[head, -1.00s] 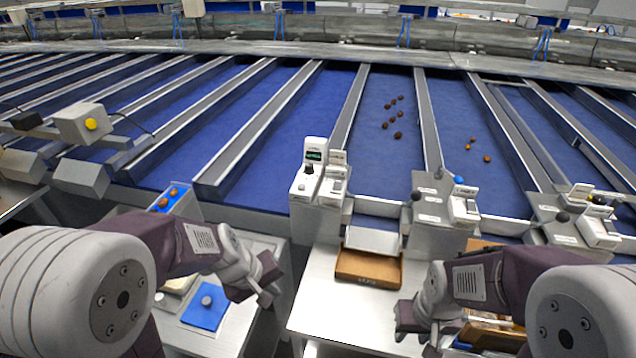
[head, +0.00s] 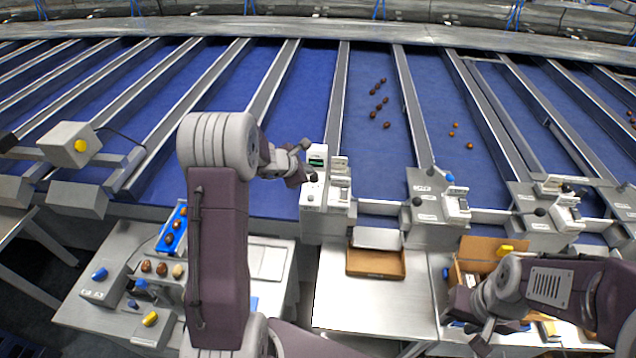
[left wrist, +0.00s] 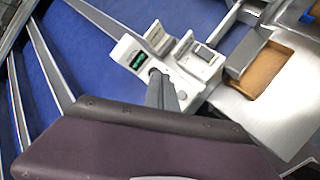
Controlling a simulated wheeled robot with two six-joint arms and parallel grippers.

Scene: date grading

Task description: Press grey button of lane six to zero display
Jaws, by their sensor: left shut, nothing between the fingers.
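A white lane console (head: 312,200) stands at the near end of a blue lane, with a small green-lit display (head: 316,161) on its upright head. The display also shows in the left wrist view (left wrist: 138,60), its digits too small to read. A pale grey button (head: 309,198) sits low on the console's sloping face. My left gripper (head: 309,178) is shut and empty, close over the console beside the display. In the left wrist view its fingers (left wrist: 163,90) cover part of the console face; I cannot tell whether they touch it. My right gripper (head: 478,336) is low at the right, its opening unclear.
A brown tray (head: 375,263) lies on the metal table right of the console. Other lane consoles (head: 428,210) stand further right. Dates lie on the belts beyond. A sorting stand (head: 120,300) with coloured knobs is at the lower left.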

